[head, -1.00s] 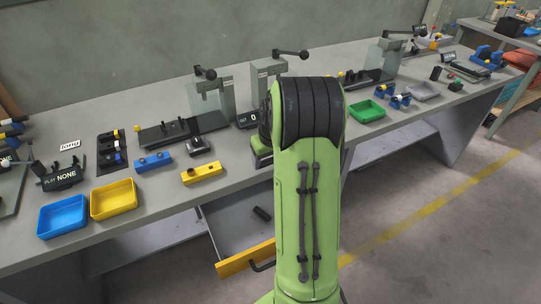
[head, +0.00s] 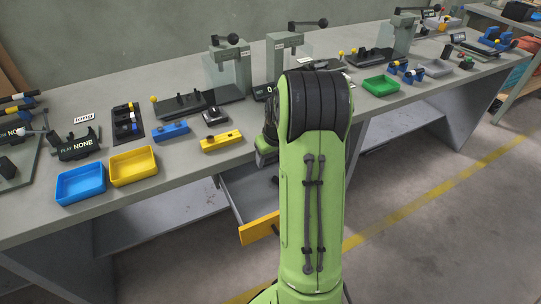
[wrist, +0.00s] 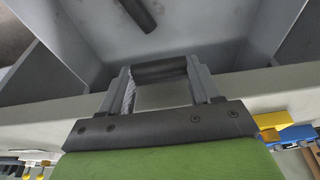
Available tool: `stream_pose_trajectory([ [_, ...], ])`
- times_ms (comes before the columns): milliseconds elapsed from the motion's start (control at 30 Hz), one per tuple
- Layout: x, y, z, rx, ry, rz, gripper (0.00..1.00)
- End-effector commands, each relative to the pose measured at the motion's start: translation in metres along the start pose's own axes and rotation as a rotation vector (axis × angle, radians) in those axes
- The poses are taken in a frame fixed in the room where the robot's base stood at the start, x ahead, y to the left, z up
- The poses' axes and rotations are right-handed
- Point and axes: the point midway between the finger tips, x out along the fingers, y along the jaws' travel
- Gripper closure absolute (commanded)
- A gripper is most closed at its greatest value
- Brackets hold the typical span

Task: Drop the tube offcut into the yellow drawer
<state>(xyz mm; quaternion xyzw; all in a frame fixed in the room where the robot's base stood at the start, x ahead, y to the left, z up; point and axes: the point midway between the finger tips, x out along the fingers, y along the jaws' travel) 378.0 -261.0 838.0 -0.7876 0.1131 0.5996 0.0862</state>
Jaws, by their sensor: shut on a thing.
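The tube offcut, a short dark cylinder (wrist: 160,70), lies crosswise between the fingertips of my gripper (wrist: 160,72) in the wrist view. My gripper is shut on it and holds it over the grey inside of the open drawer. The drawer's yellow front (head: 258,229) shows below the bench edge in the head view, left of my arm. A second dark cylinder (wrist: 138,14) lies on the drawer floor. In the head view my arm hides my gripper, the held offcut and part of the drawer.
The grey bench (head: 190,163) runs above and behind the drawer. A yellow tray (head: 133,167), a blue tray (head: 80,184) and a yellow block (head: 222,141) sit near its front edge. Open floor lies to the right of my arm.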

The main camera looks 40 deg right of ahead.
Motion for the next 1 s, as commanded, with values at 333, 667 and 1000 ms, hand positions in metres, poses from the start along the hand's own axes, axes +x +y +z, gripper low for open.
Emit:
stream_pose_trajectory([
  [333, -0.002, 0.000, -0.001, 0.000, 0.001, 0.000, 0.07],
  [667, -0.010, 0.000, -0.001, 0.000, 0.002, 0.000, 0.07],
  [1000, -0.102, 0.000, -0.003, 0.000, 0.006, 0.002, 0.07],
])
